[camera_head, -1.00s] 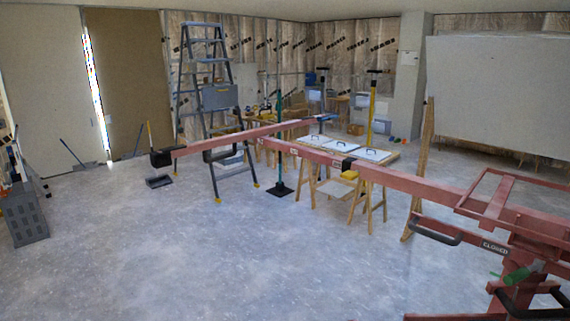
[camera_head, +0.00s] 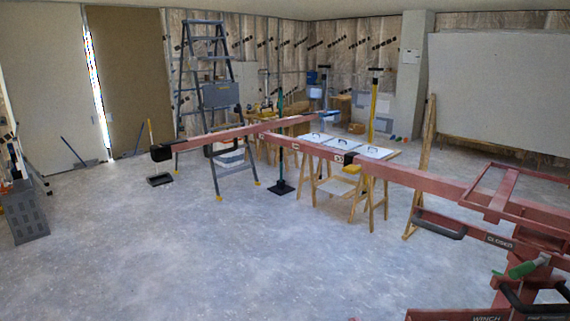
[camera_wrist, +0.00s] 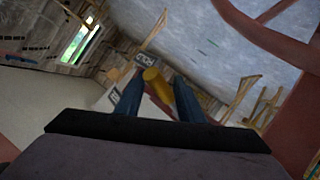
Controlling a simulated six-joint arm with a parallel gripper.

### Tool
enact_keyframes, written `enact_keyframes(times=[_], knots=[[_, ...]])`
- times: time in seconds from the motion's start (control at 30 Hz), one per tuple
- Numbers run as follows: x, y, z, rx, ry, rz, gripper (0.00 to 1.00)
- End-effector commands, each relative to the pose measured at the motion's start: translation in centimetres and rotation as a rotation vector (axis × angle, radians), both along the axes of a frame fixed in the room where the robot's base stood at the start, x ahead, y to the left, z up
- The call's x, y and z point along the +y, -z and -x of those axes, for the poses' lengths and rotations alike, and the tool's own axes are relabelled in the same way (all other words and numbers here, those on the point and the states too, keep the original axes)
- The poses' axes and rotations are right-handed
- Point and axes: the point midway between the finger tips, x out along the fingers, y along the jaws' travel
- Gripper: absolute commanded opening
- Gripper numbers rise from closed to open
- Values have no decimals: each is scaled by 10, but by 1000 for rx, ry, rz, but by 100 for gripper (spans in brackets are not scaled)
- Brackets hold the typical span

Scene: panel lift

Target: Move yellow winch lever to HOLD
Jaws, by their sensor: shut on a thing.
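In the wrist view, the yellow winch lever (camera_wrist: 156,82) stands between the two blue fingers of my gripper (camera_wrist: 155,95), which is shut on it. The lever's rounded yellow end shows; its lower part is hidden behind the dark gripper body. Just beyond the lever is a small dark plate with pale lettering that seems to read HOLD (camera_wrist: 141,58). Another small plate (camera_wrist: 115,96) is left of the lever, partly legible at most. In the head view, the red panel lift (camera_head: 430,183) fills the right side, with a WINCH label (camera_head: 486,318) at the bottom edge. Lever and gripper are not visible there.
A green handle (camera_head: 528,265) and a CLOSED label (camera_head: 498,241) are on the lift at lower right. Red beams stretch across the room past sawhorses (camera_head: 375,195) and a stepladder (camera_head: 222,150). The floor (camera_head: 230,270) at front left is clear.

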Motion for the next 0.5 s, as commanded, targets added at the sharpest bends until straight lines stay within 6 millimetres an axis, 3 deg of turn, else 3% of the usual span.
enact_keyframes(times=[0.5], knots=[[-3, 9, 1, -7, 10, 1, 8]])
